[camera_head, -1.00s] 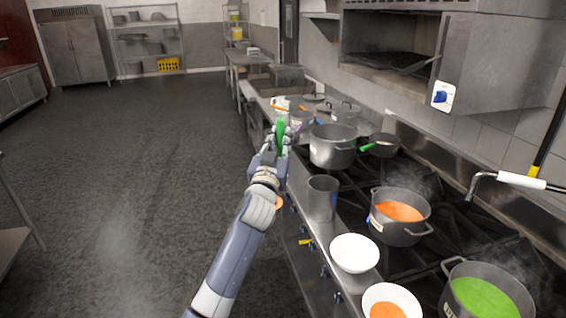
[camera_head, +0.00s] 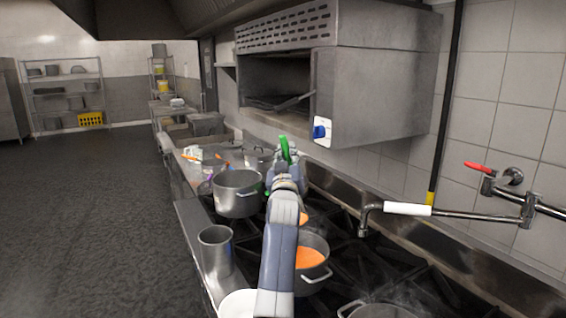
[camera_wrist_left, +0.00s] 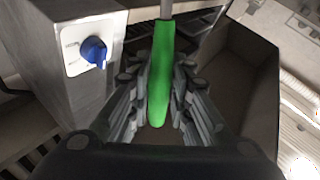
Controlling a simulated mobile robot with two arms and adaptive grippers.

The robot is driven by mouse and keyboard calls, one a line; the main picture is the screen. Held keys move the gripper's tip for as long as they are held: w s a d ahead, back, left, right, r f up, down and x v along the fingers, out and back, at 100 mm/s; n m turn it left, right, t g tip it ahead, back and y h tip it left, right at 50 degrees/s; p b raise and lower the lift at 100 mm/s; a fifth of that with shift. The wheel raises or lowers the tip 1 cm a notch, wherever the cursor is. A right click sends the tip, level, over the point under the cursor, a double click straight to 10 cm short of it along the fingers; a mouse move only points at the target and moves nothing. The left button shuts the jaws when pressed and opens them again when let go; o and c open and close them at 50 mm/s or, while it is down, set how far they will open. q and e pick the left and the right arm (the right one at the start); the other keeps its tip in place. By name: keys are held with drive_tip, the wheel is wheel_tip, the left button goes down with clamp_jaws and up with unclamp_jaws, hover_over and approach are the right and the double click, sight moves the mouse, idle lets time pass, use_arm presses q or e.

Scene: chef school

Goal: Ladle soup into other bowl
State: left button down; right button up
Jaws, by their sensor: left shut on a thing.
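My left gripper (camera_head: 285,170) is shut on the green handle of the ladle (camera_head: 285,148), above the stove. In the left wrist view the handle (camera_wrist_left: 160,80) stands between the fingers of the left gripper (camera_wrist_left: 158,105), with a metal shaft beyond. A small orange patch (camera_head: 304,218) shows beside my left arm; it may be soup in the ladle's bowl, which is mostly hidden. My right gripper is not in view.
A metal cylinder (camera_head: 215,252) stands at the stove's front edge. A large grey pot (camera_head: 238,198) is behind it. Another pot (camera_head: 375,311) is cut off at the bottom. A pot-filler tap (camera_head: 460,214) reaches over the stove from the right. An oven (camera_head: 375,90) hangs above.

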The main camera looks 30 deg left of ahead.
use_arm(q)
drive_tip(key=s+a+f+b, duration=0.1)
drive_tip(key=s+a+f, duration=0.1)
drive_tip(key=s+f, duration=0.3)
drive_tip(key=w+d+f+b, duration=0.1)
drive_tip(key=w+f+b, duration=0.1)
drive_tip(key=f+b, duration=0.4)
drive_tip(key=w+d+f+b, duration=0.1)
drive_tip(key=w+f+b, duration=0.2)
drive_tip(key=f+b, duration=0.3)
drive_tip(key=shift+f+b, duration=0.3)
drive_tip(key=shift+b, duration=0.05)
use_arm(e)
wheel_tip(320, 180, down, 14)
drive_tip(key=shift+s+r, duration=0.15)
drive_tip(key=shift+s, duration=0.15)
use_arm(q)
drive_tip(key=shift+r, duration=0.1)
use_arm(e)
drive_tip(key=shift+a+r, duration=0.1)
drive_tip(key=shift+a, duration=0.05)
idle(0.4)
use_arm(q)
wheel_tip(320, 180, up, 14)
drive_tip(key=p, duration=1)
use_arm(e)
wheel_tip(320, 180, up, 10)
